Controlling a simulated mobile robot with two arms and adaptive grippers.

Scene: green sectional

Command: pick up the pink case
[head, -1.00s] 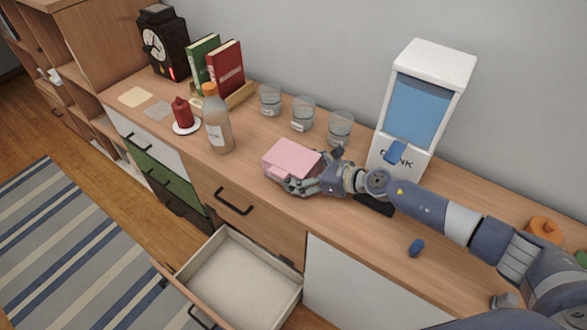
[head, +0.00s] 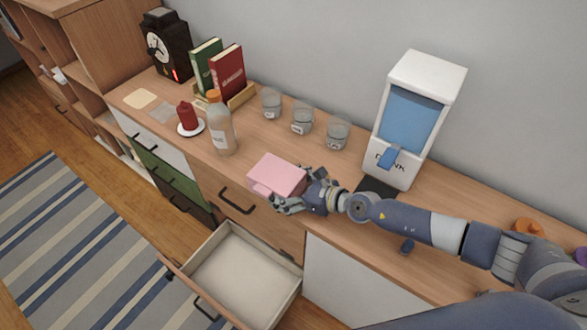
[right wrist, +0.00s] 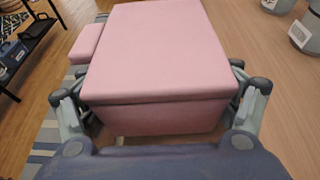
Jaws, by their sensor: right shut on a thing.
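The pink case (head: 277,174) is a small box near the front edge of the wooden counter in the head view. It fills the middle of the right wrist view (right wrist: 158,50), with a smaller pink part on its left side. My right gripper (head: 290,192) is shut on the case, with one finger on each side of it in the wrist view. In the head view the case is at the counter's front edge; I cannot tell whether it still touches the top. My left gripper is not in view.
An open, empty drawer (head: 236,268) juts out below the case. A bottle (head: 220,130), a red candle (head: 187,117) and three glasses (head: 302,118) stand on the counter. A white drink dispenser (head: 412,120) is at the back right. Books (head: 227,72) stand behind the bottle.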

